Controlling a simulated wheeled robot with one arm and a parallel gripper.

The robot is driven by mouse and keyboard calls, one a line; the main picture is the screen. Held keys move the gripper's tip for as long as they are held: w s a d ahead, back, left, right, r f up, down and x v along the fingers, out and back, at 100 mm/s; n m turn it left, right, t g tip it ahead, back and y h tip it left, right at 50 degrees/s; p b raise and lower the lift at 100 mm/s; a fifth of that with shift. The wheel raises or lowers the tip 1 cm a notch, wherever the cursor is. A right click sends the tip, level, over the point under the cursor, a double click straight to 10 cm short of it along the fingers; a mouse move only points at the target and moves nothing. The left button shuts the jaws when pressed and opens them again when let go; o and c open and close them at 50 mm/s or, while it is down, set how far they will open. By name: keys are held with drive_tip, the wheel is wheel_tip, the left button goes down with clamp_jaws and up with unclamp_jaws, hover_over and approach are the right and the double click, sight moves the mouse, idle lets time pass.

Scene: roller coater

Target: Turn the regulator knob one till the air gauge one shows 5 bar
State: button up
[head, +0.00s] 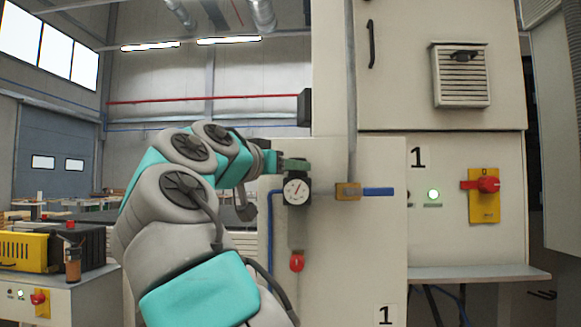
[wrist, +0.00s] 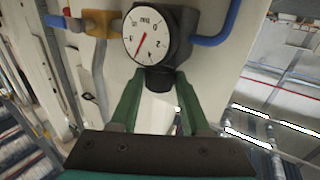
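Air gauge one (head: 297,191) is a round white dial on a black regulator body, fixed to the pale panel marked 1. It also shows in the wrist view (wrist: 146,35), turned over. In the head view its needle points up and right; I cannot read the exact value. Regulator knob one (wrist: 160,80) is the dark knob on the body, above the dial in the head view and largely hidden there by my gripper (head: 294,164). In the wrist view my gripper's green fingers (wrist: 160,85) stand on both sides of the knob and appear to touch it.
A brass fitting (head: 347,191) with a blue handle and a vertical grey pipe (head: 351,90) stand right of the gauge. A red knob (head: 297,262) hangs below.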

clamp_jaws()
drive_tip(key=shift+f+b, duration=0.1)
drive_tip(key=shift+b, duration=0.25)
drive_tip(key=shift+s+d+f+n+t+y+b, duration=0.15)
drive_tip(key=shift+n+t+y+b, duration=0.3)
drive_tip(key=shift+y+b, duration=0.35)
drive_tip(key=n+y+b, duration=0.1)
drive_tip(key=n+t+y+b, duration=0.1)
drive_tip(key=b, duration=0.1)
drive_tip(key=shift+d+y, duration=0.2)
drive_tip(key=shift+y, duration=0.1)
drive_tip(key=shift+s+d+r+n+t+y+b, duration=0.15)
drive_tip(key=shift+n+y+b, duration=0.1)
drive_tip(key=shift+n+y, duration=0.25)
drive_tip(key=shift+w+r+n+t+y+b, duration=0.1)
drive_tip(key=shift+n+y+b, duration=0.15)
drive_tip(key=shift+y, duration=0.35)
drive_tip(key=shift+d+n+y, duration=0.2)
drive_tip(key=shift+n+y, duration=0.8)
drive_tip(key=shift+y, duration=0.7)
drive_tip(key=shift+r, duration=0.1)
